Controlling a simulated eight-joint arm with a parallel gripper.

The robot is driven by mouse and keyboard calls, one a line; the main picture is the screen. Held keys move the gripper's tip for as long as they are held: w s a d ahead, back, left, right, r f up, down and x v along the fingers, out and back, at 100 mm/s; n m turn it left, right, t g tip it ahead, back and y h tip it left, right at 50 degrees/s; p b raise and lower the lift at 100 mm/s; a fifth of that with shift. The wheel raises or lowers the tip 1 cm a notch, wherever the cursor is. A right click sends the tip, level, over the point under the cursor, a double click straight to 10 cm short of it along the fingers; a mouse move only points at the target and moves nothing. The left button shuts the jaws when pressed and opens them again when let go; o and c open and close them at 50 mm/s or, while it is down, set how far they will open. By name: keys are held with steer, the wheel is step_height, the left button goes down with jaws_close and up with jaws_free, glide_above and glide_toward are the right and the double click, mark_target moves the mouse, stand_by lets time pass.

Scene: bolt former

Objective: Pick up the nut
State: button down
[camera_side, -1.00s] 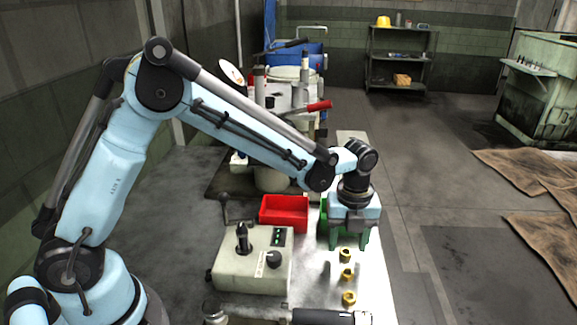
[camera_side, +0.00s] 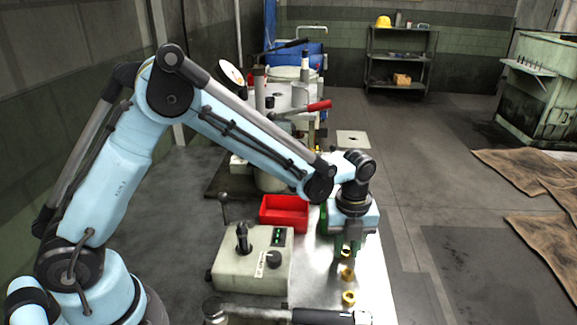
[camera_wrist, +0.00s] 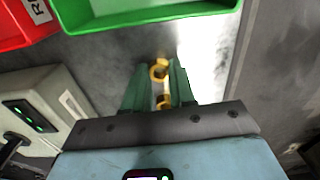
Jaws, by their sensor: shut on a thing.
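My gripper (camera_side: 347,252) points down at the table with its green fingers shut on a brass nut (camera_side: 346,254), the farthest of three in a row. In the wrist view this nut (camera_wrist: 159,71) sits between the fingertips. In the side view the fingers partly hide it. A second nut (camera_side: 347,274) lies in front of it on the table, and it also shows between the fingers in the wrist view (camera_wrist: 164,102). A third nut (camera_side: 348,297) lies nearest the side camera. I cannot tell any gap between the held nut and the table.
A red bin (camera_side: 284,213) and a green bin (camera_wrist: 150,13) stand just beyond the nuts. A control box (camera_side: 250,262) with a joystick is to the left. A dark-handled bar (camera_side: 320,316) lies along the front. Bare table shows right of the nuts.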

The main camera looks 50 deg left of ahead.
mark_target(346, 255)
steer(key=shift+r, duration=0.55)
steer(key=r, duration=0.2)
steer(key=d+r, duration=0.1)
steer(key=shift+s+r, duration=0.35)
steer(key=shift+s, duration=0.05)
steer(key=s+d+r, duration=0.6)
steer(key=s+d, duration=0.1)
steer(key=shift+s, duration=0.3)
steer(key=shift+r, duration=0.15)
